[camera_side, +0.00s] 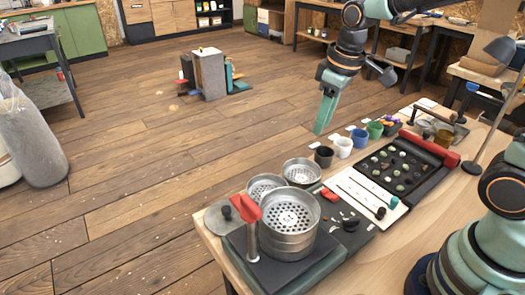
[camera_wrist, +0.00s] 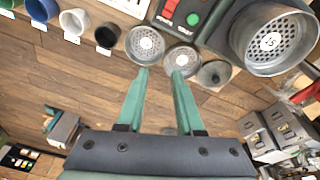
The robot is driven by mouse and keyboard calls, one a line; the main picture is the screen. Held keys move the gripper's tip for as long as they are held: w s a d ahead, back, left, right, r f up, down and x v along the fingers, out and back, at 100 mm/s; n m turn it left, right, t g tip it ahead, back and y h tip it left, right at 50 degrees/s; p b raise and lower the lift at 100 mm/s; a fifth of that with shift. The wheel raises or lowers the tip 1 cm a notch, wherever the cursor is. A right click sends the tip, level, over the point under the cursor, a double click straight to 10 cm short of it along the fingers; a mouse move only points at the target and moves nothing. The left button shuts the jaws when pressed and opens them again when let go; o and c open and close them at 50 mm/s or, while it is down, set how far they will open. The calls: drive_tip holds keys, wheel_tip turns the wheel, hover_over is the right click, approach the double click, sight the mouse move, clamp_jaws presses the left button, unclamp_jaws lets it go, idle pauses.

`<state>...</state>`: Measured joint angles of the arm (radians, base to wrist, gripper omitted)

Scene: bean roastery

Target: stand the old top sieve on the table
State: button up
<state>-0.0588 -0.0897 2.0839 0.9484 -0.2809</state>
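A stack of round metal sieves (camera_side: 288,240) stands upright on a dark machine base near the table's front left. Its top sieve (camera_side: 290,212) has a perforated floor and a pale round label; it also shows large at upper right in the wrist view (camera_wrist: 276,42). Two smaller sieves (camera_side: 265,184) (camera_side: 301,171) sit on the table behind the stack; both show in the wrist view (camera_wrist: 147,45) (camera_wrist: 182,60). My gripper (camera_side: 323,128) hangs well above and behind the table items, fingers apart and empty (camera_wrist: 160,72).
A red-topped post (camera_side: 246,207) stands close beside the stack. A grey lid with a dark knob (camera_side: 224,217) lies at the table's left edge. Several cups (camera_side: 343,147), a black bean tray (camera_side: 400,168) and a white board (camera_side: 365,195) fill the middle. Free tabletop (camera_side: 395,245) lies at front right.

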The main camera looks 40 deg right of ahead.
drive_tip(key=s+d+r+m+t, duration=0.2)
drive_tip(key=s+r+m+t, duration=0.1)
drive_tip(key=s, duration=0.5)
drive_tip(key=shift+s+r+m, duration=0.15)
drive_tip(key=shift+r+m, duration=0.25)
drive_tip(key=shift+r, duration=0.05)
